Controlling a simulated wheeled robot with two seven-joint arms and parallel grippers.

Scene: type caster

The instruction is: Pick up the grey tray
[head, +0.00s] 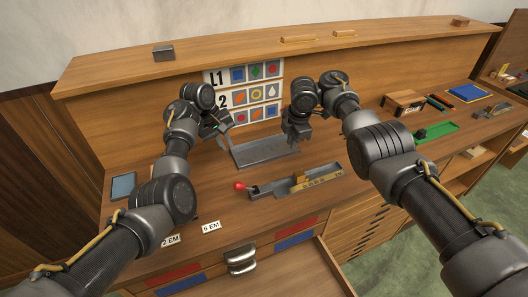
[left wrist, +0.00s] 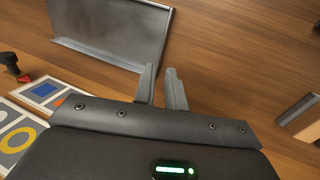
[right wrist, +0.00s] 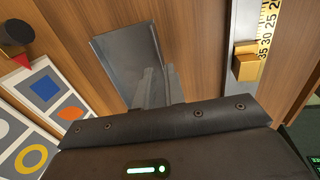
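The grey tray (head: 266,151) lies on the wooden bench in front of the picture card. It also shows in the left wrist view (left wrist: 115,30) and the right wrist view (right wrist: 125,55). My left gripper (head: 228,128) is near the tray's left end; its fingers (left wrist: 162,88) show a narrow gap beside a tray edge. My right gripper (head: 297,140) is near the tray's right end; its fingers (right wrist: 157,88) are slightly apart and overlap the tray's edge in its wrist view. I cannot tell whether either gripper touches the tray.
A long metal holder with a yellow scale and red knob (head: 300,184) lies just in front of the tray. A card of coloured shapes (head: 246,94) stands behind. A green tray (head: 437,131) is at the right. An open drawer (head: 290,270) is in front.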

